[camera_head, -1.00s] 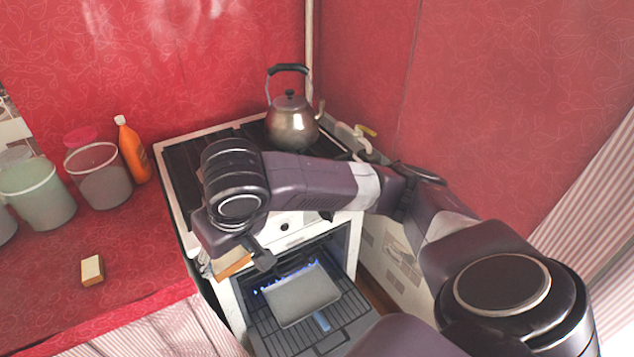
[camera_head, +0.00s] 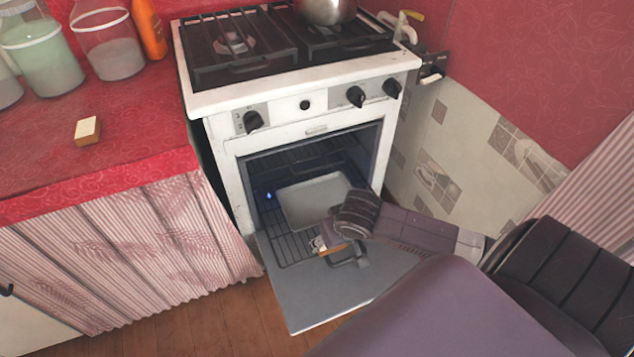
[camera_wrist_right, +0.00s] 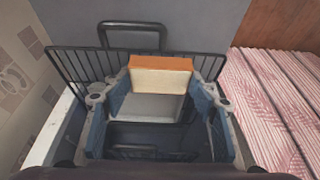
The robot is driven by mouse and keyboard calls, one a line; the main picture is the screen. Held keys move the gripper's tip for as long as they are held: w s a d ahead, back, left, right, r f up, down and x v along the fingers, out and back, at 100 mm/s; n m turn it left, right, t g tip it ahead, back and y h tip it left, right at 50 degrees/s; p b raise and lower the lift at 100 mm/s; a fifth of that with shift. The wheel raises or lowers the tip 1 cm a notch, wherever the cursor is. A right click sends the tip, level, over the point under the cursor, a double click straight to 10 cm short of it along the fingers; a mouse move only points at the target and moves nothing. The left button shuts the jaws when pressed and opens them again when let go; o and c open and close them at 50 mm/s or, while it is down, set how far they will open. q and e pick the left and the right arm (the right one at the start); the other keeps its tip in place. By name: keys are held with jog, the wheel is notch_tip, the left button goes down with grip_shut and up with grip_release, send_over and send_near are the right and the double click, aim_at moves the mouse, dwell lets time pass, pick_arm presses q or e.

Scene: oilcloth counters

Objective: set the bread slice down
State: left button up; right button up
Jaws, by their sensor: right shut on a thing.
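A bread slice (camera_head: 334,248), pale with an orange-brown crust, is held in my right gripper (camera_head: 328,241) in front of the open oven. In the right wrist view the slice (camera_wrist_right: 160,76) sits between the two fingers of the shut gripper (camera_wrist_right: 160,88). A grey baking tray (camera_head: 300,206) lies on the wire rack (camera_head: 284,243) inside the oven. The slice is near the tray's front edge; whether it touches anything is unclear. Part of the tray (camera_wrist_right: 150,107) shows beyond the slice in the wrist view. My left gripper is out of view.
The oven door (camera_head: 318,292) is folded down below the rack. The white stove (camera_head: 300,98) carries a kettle (camera_head: 325,8). A second bread-like piece (camera_head: 87,130) lies on the red counter (camera_head: 40,160), with jars and an orange bottle (camera_head: 149,28) behind.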

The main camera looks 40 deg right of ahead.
jog(key=w+d+b, duration=0.1)
jog(key=w, duration=0.5)
jog(key=w+d+f+b, duration=0.1)
jog(key=w+d+b, duration=0.1)
jog(key=w, duration=0.4)
jog(key=w+d+f+b, duration=0.1)
jog(key=w+b, duration=0.1)
jog(key=w, duration=0.4)
jog(key=shift+w+d, duration=0.35)
jog(key=shift+w, duration=0.05)
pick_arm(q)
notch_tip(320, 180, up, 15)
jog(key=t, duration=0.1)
pick_arm(e)
jog(key=shift+f, duration=0.45)
notch_tip(320, 180, down, 3)
jog(key=shift+f+b, duration=0.2)
jog(key=shift+b, duration=0.75)
jog(key=shift+w+f, duration=0.15)
jog(key=shift+f, duration=0.35)
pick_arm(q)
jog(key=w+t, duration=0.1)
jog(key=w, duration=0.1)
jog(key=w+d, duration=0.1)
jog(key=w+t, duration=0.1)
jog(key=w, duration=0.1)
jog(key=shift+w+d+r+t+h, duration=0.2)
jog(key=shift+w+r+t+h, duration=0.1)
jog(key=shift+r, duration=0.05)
